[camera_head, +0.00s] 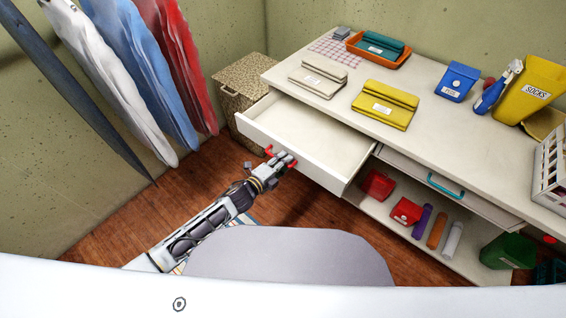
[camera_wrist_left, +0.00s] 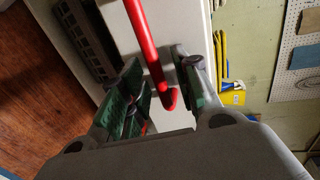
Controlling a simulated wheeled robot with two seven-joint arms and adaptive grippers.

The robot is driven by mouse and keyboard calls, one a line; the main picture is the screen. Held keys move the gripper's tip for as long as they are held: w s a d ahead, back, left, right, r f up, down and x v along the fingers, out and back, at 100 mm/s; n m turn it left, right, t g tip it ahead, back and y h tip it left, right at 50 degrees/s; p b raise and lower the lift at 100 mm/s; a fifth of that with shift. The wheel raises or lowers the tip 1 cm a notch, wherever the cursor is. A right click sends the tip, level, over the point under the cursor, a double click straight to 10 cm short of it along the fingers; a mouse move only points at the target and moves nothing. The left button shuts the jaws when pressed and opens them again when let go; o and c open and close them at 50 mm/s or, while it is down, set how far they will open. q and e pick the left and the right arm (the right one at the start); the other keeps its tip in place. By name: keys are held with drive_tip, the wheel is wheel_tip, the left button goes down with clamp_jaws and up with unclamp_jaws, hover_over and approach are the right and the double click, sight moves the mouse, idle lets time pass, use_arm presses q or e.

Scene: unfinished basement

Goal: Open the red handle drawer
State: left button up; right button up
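The drawer (camera_head: 310,133) with the red handle (camera_head: 268,150) is pulled well out of the white table's left side, and its inside looks empty. My left gripper (camera_head: 284,160) is at the drawer front, over the handle, and hides its middle. In the left wrist view the red handle (camera_wrist_left: 148,45) runs between my left gripper's two fingers (camera_wrist_left: 160,90). The fingers stand apart with gaps beside the bar, so the gripper looks open around it. My right gripper is in neither view.
A second drawer with a teal handle (camera_head: 445,186) is on the right. Pouches, including a yellow one (camera_head: 385,105), lie on the tabletop (camera_head: 330,80). A speckled hamper (camera_head: 240,85) stands behind the open drawer. Clothes (camera_head: 150,70) hang at left. Wooden floor (camera_head: 110,225) is clear at left.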

use_arm(q)
drive_tip(key=shift+s, duration=0.15)
drive_tip(key=v, duration=1.1)
drive_tip(key=shift+s+a, duration=0.25)
idle(0.6)
drive_tip(key=shift+r, duration=0.1)
idle(0.5)
